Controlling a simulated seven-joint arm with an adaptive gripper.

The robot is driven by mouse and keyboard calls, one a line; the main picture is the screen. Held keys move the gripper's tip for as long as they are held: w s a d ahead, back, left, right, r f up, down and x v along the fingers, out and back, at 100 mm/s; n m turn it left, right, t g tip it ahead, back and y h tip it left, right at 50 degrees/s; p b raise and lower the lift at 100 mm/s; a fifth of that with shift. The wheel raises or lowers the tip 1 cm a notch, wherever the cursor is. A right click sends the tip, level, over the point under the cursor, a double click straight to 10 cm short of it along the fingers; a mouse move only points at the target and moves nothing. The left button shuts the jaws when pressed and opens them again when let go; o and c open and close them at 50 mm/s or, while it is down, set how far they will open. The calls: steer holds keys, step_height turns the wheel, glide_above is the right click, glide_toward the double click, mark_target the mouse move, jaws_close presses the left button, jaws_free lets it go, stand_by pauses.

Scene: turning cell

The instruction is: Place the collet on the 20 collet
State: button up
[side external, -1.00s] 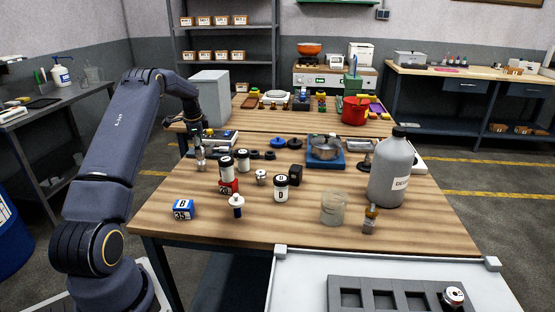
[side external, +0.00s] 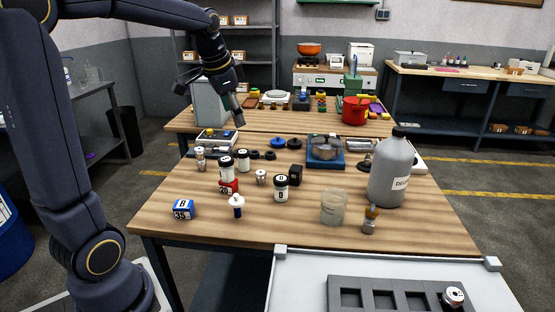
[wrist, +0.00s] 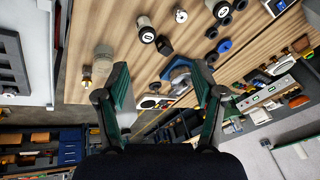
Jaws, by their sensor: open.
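My gripper (side external: 214,98) is open and empty, raised above the back left of the wooden table. In the wrist view its two green-padded fingers (wrist: 163,92) are spread apart. A small silver collet-like piece (side external: 200,158) stands upright at the table's left, below and apart from my gripper. I cannot tell which piece is the 20 collet.
A blue-and-white block (side external: 183,209), a white-and-dark stopper (side external: 238,205), a black-capped jar (side external: 281,188) and a black block (side external: 296,174) stand nearby. A clear beaker (side external: 333,207) and large grey bottle (side external: 391,170) are at the right. A grey slotted tray (side external: 365,283) lies in front.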

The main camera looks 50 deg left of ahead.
steer(key=s+d+f+n+h, duration=0.1)
steer(key=s+d+f, duration=0.1)
steer(key=s+d, duration=0.6)
steer(key=s+d+f+n+t+h, duration=0.1)
steer(key=s+d+f, duration=0.1)
steer(key=s+d, duration=0.6)
steer(key=shift+d+f+t, duration=0.25)
steer(key=shift+d+t, duration=0.05)
steer(key=shift+d, duration=0.1)
